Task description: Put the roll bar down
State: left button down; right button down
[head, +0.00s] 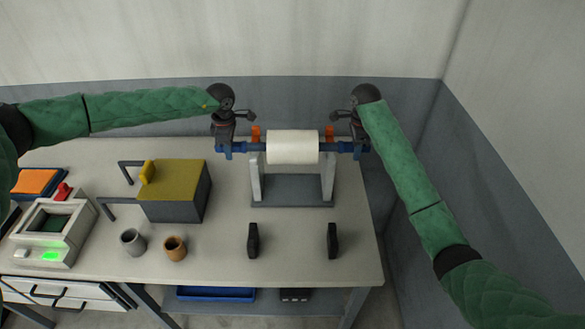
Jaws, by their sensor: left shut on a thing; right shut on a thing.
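The roll bar is a blue bar (238,147) carrying a thick white roll (292,147), held level. My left gripper (226,146) is shut on its left end, and my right gripper (359,146) is shut on its right end. A grey stand (292,190) with two uprights and orange tips (255,133) is under and around the bar. The bar runs across the stand's two uprights, with the roll between them. I cannot tell whether the bar touches the uprights or is slightly above them.
Two small black holders (253,240) (332,240) stand apart on the table (215,262) in front of the stand. To the left are a grey box with a yellow top (175,190), two cups (132,242) (175,248) and a white device (50,232). A wall is close behind.

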pick_arm(q)
jog(key=shift+s+f+b, duration=0.1)
jog(key=shift+f+b, duration=0.5)
jog(key=shift+f, duration=0.05)
pick_arm(e)
jog(key=shift+f, duration=0.65)
pick_arm(q)
jog(key=shift+f+b, duration=0.65)
pick_arm(e)
jog(key=shift+f, duration=0.65)
pick_arm(q)
jog(key=c, duration=1.1)
grip_release()
jog(key=shift+c, duration=0.2)
pick_arm(e)
jog(key=c, duration=1.1)
grip_release()
jog(key=shift+c, duration=0.2)
jog(key=shift+s, duration=0.1)
pick_arm(q)
jog(key=shift+r, duration=0.15)
notch_tip(320, 180, up, 12)
jog(key=shift+f, duration=0.25)
jog(key=shift+r, duration=0.15)
pick_arm(e)
notch_tip(320, 180, up, 12)
